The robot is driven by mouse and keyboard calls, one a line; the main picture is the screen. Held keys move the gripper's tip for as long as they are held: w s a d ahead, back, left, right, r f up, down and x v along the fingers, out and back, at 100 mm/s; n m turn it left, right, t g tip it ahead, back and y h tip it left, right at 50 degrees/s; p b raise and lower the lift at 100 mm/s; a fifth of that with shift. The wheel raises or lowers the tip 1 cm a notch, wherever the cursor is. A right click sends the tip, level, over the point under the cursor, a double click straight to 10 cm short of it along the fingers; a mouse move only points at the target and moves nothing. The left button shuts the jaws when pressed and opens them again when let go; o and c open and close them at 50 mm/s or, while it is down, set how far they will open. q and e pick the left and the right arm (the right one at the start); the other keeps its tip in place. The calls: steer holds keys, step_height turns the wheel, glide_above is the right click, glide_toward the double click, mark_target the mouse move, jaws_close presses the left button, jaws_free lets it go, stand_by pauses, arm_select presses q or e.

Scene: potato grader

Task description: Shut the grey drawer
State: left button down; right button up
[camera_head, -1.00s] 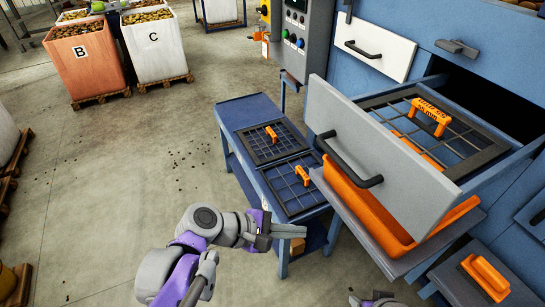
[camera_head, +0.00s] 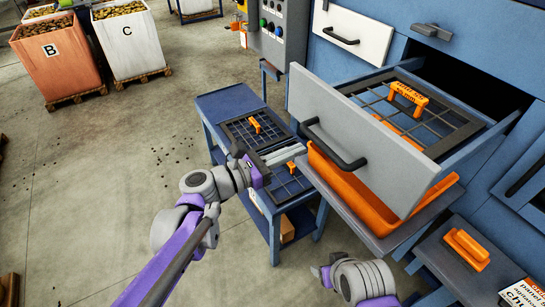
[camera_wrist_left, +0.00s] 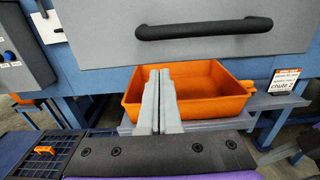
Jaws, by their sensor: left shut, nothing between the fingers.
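The grey drawer (camera_head: 370,135) stands pulled out of the blue cabinet, with a black bar handle (camera_head: 333,147) on its front. A dark grid screen with an orange handle (camera_head: 409,97) sits in its top. My left gripper (camera_head: 300,150) is shut and empty, just left of the drawer front in the head view, near the handle's left end. In the left wrist view the shut fingers (camera_wrist_left: 160,100) point toward the drawer front (camera_wrist_left: 200,50), below the handle (camera_wrist_left: 203,27). They look apart from it. My right gripper (camera_head: 320,272) shows partly at the bottom; its jaws are unclear.
An orange bin (camera_head: 365,190) sits on a shelf below the drawer. A blue side table (camera_head: 228,102) with two screens stands left of it, under my left gripper. A closed white drawer (camera_head: 352,35) is above.

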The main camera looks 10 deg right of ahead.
arm_select(q)
steer(key=x, duration=0.4)
steer(key=shift+w+d, duration=0.1)
steer(key=shift+d, duration=0.1)
arm_select(e)
steer(key=shift+w+r, duration=0.1)
steer(key=shift+r, duration=0.3)
arm_select(q)
steer(key=shift+d, duration=0.1)
